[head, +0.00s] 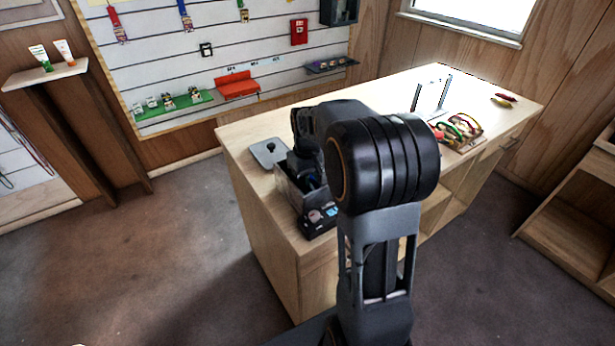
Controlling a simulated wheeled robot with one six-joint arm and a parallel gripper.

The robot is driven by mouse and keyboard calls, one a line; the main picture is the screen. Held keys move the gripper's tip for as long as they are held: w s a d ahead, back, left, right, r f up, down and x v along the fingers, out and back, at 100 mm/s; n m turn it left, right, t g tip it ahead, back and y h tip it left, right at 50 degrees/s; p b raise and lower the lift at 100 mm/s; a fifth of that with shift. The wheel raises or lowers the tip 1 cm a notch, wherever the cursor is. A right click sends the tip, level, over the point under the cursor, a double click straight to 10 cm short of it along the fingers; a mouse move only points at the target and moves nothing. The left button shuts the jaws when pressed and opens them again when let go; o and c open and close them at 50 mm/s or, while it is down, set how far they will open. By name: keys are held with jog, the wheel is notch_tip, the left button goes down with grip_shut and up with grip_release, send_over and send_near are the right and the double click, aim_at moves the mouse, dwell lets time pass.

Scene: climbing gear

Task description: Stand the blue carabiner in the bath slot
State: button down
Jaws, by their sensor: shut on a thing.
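My gripper (312,176) points down into the bath (288,196), a dark grey open box at the counter's near left end. My own arm hides much of the gripper and the bath's right side. A small blue patch of the blue carabiner (319,181) shows at the jaws, inside the bath's rim. The gripper is shut on it. The slot is hidden, and I cannot tell whether the carabiner touches it or stands upright. The bath's front has a dark control panel (319,219).
A grey lid (268,153) lies on the wooden counter (243,130) left of the bath. Farther right stand a rack with coloured gear (457,131), two thin uprights (444,92) and a red item (506,98). The counter between is partly hidden by my arm.

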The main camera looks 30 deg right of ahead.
jog(key=shift+f, duration=0.35)
jog(key=c, duration=1.1)
grip_release()
